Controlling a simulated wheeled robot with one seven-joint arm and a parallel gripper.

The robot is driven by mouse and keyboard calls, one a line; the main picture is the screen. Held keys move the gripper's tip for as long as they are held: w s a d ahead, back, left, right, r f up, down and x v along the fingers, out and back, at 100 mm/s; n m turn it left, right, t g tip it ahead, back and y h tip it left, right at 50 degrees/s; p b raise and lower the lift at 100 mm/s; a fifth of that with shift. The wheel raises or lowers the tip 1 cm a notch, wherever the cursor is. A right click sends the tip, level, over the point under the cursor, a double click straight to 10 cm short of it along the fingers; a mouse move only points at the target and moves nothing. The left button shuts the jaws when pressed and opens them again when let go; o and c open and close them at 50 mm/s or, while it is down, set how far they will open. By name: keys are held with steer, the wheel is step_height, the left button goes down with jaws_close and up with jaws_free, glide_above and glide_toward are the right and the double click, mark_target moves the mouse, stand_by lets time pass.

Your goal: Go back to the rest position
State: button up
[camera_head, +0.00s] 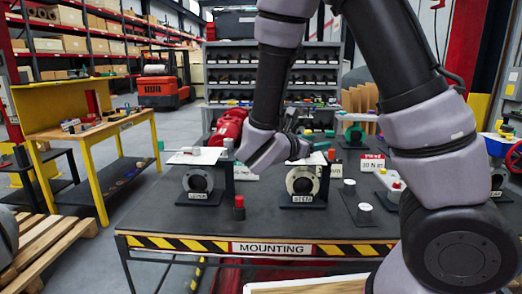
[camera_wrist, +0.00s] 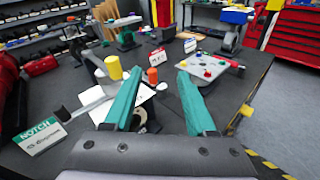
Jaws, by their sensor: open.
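My gripper (camera_wrist: 160,73) shows in the wrist view with two teal fingers spread wide apart. It is open, with nothing held between the fingers. An orange cylinder (camera_wrist: 152,75) and a white plate on the bench show in the gap beyond them. In the head view my arm comes down from the top and bends low over the black workbench (camera_head: 262,222). My wrist is above the middle of the bench, between two stands with round flanges, the left flange (camera_head: 198,181) and the right flange (camera_head: 303,181). The fingers are not clear in the head view.
A NOTCH sign (camera_wrist: 42,136), a yellow cylinder (camera_wrist: 113,67) and a grey plate with coloured knobs (camera_wrist: 205,68) surround the gripper. A red-topped peg (camera_head: 239,206) stands near the front. A yellow side table (camera_head: 91,135) is at left; shelves stand behind.

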steer(key=s+d+r+m+g+y, duration=0.1)
steer(key=s+d+m+g+y, duration=0.5)
steer(key=s+d+m+g, duration=0.7)
steer(key=s+a+r+m+t+y, duration=0.1)
steer(key=a+r+m+t+y, duration=0.7)
steer(key=r+m, duration=0.4)
steer(key=a+m+t, duration=0.1)
steer(key=m, duration=0.2)
steer(key=shift+s+a+r+t+y, duration=0.25)
steer(key=shift+s+r+t+y, duration=0.05)
steer(key=shift+r, duration=0.05)
